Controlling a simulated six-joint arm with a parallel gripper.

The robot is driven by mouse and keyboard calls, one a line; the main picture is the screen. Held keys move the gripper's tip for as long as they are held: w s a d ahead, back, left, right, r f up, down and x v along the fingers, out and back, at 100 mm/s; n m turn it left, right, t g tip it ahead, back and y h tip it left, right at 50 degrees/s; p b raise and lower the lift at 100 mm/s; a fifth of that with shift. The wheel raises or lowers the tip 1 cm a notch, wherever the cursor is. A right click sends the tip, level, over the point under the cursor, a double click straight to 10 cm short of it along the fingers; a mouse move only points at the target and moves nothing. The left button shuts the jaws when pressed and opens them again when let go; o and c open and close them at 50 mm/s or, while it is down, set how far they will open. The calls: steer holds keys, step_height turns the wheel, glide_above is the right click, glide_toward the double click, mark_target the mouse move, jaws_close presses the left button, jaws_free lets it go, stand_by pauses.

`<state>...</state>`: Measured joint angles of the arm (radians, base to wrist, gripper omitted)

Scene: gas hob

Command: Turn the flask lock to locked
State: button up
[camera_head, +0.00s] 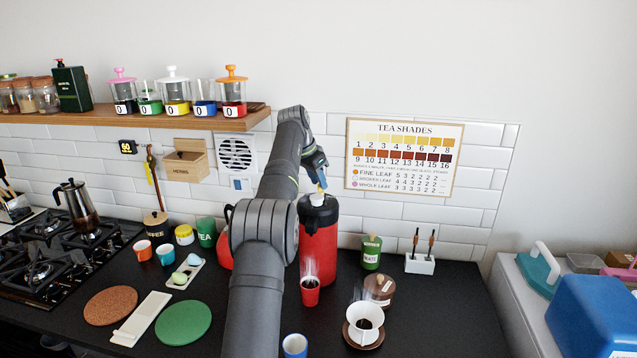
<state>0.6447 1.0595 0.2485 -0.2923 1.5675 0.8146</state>
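The flask (321,247) is a tall red vacuum flask with a black top, standing on the dark counter near the wall. A white part (317,200) shows on its top. My gripper (322,184) is above the flask's top, with its blue fingertips pointing down close to the white part. Whether they touch it I cannot tell. The fingers are too small and overlapped to show whether they are open or shut. The lock's marking cannot be read at this size. A steaming red cup (310,291) stands in front of the flask.
My arm crosses the middle of the counter and hides part of a red object (224,250) left of the flask. A green jar (371,252), a brown lidded pot (380,289) and a white dripper (364,322) stand to the right. A shelf (190,119) with jars hangs at upper left.

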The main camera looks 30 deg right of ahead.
steer(key=v, duration=0.6)
steer(key=shift+r, duration=0.2)
steer(key=x, duration=0.7)
steer(key=shift+f, duration=0.4)
steer(key=shift+r+n, duration=0.1)
steer(key=shift+n, duration=0.2)
